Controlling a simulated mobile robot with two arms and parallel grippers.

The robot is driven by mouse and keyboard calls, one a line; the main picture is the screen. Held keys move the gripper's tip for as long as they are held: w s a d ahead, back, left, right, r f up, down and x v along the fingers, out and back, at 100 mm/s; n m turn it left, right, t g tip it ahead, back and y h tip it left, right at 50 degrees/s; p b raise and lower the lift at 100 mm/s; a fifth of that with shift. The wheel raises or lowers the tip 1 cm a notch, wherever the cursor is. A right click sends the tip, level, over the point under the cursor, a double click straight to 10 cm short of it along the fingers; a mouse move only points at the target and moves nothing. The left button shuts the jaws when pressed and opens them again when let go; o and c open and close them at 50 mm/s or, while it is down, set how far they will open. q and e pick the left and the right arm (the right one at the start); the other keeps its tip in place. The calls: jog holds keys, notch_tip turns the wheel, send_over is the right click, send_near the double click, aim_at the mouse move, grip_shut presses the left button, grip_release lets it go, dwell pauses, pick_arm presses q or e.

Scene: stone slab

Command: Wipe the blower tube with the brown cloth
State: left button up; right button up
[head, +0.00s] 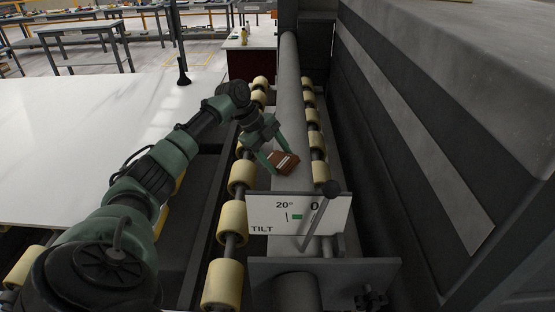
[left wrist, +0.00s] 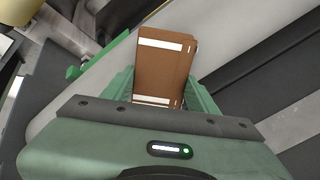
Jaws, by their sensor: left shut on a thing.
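The brown cloth (head: 284,163) is a folded block with white stripes. My left gripper (head: 279,157) is shut on it, over the grey blower tube (head: 290,95). The tube runs lengthwise between two rows of rollers. In the left wrist view the cloth (left wrist: 165,70) stands between the green fingers (left wrist: 160,88), with the pale tube (left wrist: 95,92) behind it. The cloth looks on or very close to the tube; I cannot tell if it touches. My right gripper is not in view.
Cream rollers (head: 243,175) line both sides of the tube. A tilt sign (head: 298,214) reading 20° and 0 stands in front, with a black-knobbed lever (head: 332,189). A dark striped machine wall (head: 400,110) closes off the right. A wide white slab (head: 80,140) lies left.

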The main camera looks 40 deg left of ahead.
pick_arm(q)
jog(key=shift+a+r+p, duration=0.15)
jog(key=shift+r+p, duration=0.25)
jog(key=shift+r, duration=0.05)
jog(key=shift+p+v, duration=1.35)
jog(key=shift+v, duration=1.15)
jog(key=shift+s, duration=0.15)
jog(key=p+v, duration=0.1)
jog(key=v, duration=0.2)
jog(key=shift+p, duration=0.4)
